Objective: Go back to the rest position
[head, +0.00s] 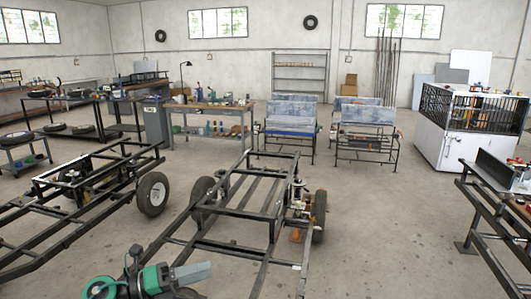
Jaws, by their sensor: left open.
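My left gripper (192,272) is low in the head view, left of centre, on my green and dark arm. It is open, and nothing shows between its fingers. It appears in front of the near left part of the middle chassis frame (243,215); I cannot tell the gap between them. The chassis is a black tube frame on the floor with wheels at its far end. A spring suspension part (298,192) stands upright by its right wheel (319,215). My right gripper is out of view.
Another chassis (70,190) with a wheel (153,194) lies to the left. A dark metal stand (492,215) is at the right edge. Behind are a workbench (208,106), blue-topped racks (290,118) and a white caged cabinet (452,145). The floor right of the middle chassis is clear.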

